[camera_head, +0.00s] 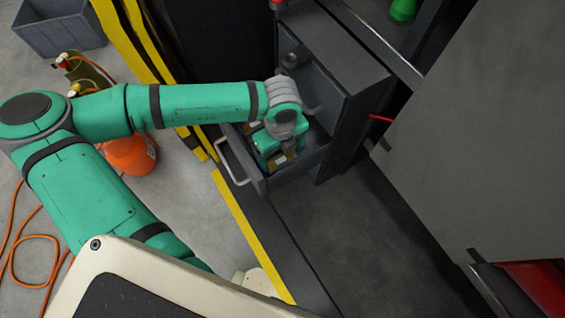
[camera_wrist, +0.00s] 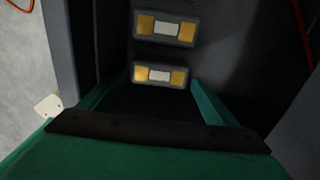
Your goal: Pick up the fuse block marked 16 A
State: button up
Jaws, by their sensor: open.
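Two dark fuse blocks with yellow ends and white labels show in the wrist view: a farther one (camera_wrist: 148,26) at the top and a nearer one (camera_wrist: 179,77) below it. No marking on either label is readable, so I cannot tell which is 16 A. My gripper (camera_wrist: 157,90) is open, its two green fingers spread just below the nearer block, one towards each end. I cannot tell whether they touch it. In the head view my gripper (camera_head: 282,155) is down in an open drawer (camera_head: 248,176), and hides most of what lies there.
The drawer has a pale handle (camera_head: 231,163) and belongs to a dark grey cabinet (camera_head: 345,75). A large grey panel (camera_head: 480,120) stands at the right. An orange rounded object (camera_head: 130,155), an orange cable (camera_head: 40,240) and a grey bin (camera_head: 60,28) are at the left.

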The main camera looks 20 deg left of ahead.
aim_at(281, 161)
notch_tip(281, 161, down, 6)
jog(key=shift+r, duration=0.1)
jog(key=shift+c, duration=0.4)
jog(key=c, duration=0.9)
jog(key=shift+o, duration=0.2)
jog(key=shift+r, duration=0.1)
